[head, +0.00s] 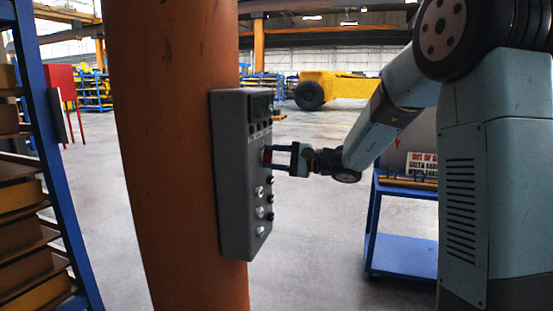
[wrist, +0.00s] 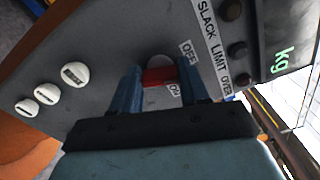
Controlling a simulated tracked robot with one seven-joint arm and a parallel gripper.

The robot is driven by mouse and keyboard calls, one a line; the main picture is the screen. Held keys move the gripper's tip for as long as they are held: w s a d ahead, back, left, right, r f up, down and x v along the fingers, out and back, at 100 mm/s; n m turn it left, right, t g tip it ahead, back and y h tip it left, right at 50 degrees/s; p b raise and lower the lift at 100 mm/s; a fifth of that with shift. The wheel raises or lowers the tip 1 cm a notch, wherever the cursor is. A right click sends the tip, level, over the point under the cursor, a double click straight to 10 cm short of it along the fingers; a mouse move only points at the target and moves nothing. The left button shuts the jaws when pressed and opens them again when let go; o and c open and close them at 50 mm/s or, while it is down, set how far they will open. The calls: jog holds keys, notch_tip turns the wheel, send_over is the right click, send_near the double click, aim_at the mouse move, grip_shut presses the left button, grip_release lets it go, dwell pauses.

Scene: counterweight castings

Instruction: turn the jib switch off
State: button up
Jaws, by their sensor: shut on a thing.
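The jib switch has a red handle (wrist: 158,76) on the face of a grey control box (head: 232,215). My gripper (head: 270,158) reaches the box from the right. In the wrist view, its two blue fingers (wrist: 161,84) are shut on the red handle, one on each side. An OFF plate (wrist: 188,52) is up and right of the handle, and an ON plate (wrist: 174,89) is just below its right end. The fingers hide part of the switch, and I cannot tell which plate the handle points to.
The box hangs on an orange column (head: 165,150). White knobs (wrist: 75,74) and dark buttons (wrist: 237,49) are close to the switch. A blue cart (head: 400,256) stands behind my arm, and a blue rack (head: 62,190) is at left. Open floor lies beyond.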

jog(key=shift+s+a+f+n, duration=0.1)
jog(key=shift+a+f+n, duration=0.05)
jog(key=shift+n, duration=0.75)
jog(key=shift+s+a+f+n, duration=0.1)
jog(key=shift+n, duration=0.8)
jog(key=shift+d+f, duration=0.1)
jog(key=o, duration=0.8)
jog(key=shift+o, duration=1.3)
jog(key=shift+w, duration=0.1)
jog(key=shift+d+r, duration=0.1)
jog(key=shift+r, duration=0.1)
jog(key=v, duration=1.3)
jog(key=shift+d, duration=0.3)
